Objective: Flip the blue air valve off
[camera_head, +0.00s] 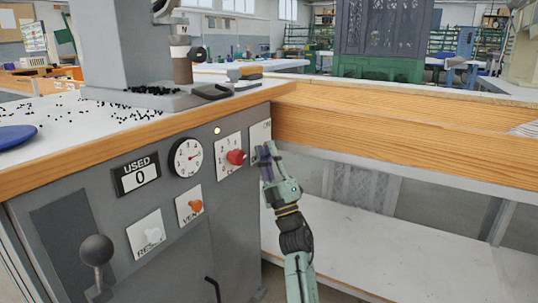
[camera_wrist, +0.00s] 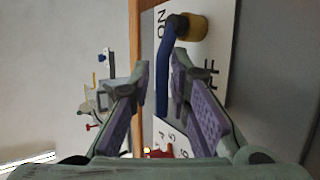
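The blue air valve lever (camera_wrist: 165,85) shows in the wrist view, running down from a yellow-brass pivot (camera_wrist: 193,27) on a white plate (camera_wrist: 219,30). "ON" is printed at the plate's upper left and part of "OFF" on its right side. My gripper (camera_wrist: 158,75) is open, with one purple-padded finger on each side of the lever as seen here; I cannot tell whether either touches it. In the head view my gripper (camera_head: 266,150) is at the valve's plate (camera_head: 260,132) on the right end of the grey panel and hides most of the valve.
Left of the valve on the panel are a red knob (camera_head: 236,157), a gauge (camera_head: 188,157), an orange vent knob (camera_head: 195,205) and a counter reading 0 (camera_head: 137,176). A wooden-edged bench (camera_head: 400,140) runs right of the panel, above a pale lower shelf (camera_head: 370,250).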

